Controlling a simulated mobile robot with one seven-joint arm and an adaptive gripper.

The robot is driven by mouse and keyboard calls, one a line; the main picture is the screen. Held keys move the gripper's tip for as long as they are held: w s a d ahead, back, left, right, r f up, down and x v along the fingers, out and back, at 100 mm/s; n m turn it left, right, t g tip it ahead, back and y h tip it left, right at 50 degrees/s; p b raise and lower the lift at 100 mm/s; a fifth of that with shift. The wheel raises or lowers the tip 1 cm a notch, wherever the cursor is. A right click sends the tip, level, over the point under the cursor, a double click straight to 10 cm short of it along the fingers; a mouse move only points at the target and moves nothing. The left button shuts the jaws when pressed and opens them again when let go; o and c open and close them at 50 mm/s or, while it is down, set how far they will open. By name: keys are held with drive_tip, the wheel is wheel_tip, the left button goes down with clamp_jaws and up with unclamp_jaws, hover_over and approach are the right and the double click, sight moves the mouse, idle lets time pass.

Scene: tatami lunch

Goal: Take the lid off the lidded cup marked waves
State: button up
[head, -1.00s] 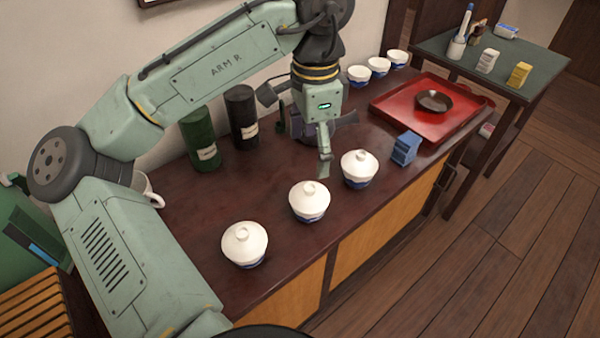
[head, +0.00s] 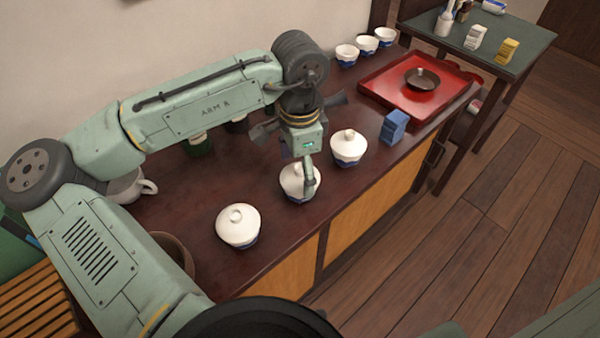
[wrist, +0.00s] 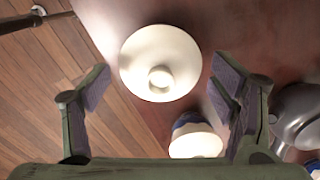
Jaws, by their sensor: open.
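Three white lidded cups with blue lower parts stand in a row on the dark counter: a left one (head: 238,228), a middle one (head: 292,187) and a right one (head: 349,150). I cannot read which carries waves. My gripper (head: 302,186) points down over the middle cup and partly hides it. In the wrist view my open gripper (wrist: 160,82) has one finger on each side of a round white lid with a knob (wrist: 160,55), apparently the middle cup's. Neither finger visibly touches it. Another lidded cup (wrist: 195,142) shows below it there.
A blue box (head: 394,127) stands beyond the right cup. A red tray (head: 378,93) with a dark bowl (head: 422,79) and three open cups (head: 346,57) are farther back.

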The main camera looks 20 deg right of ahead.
drive_tip(key=shift+c, duration=0.5)
drive_tip(key=c, duration=1.3)
drive_tip(key=shift+o, duration=0.2)
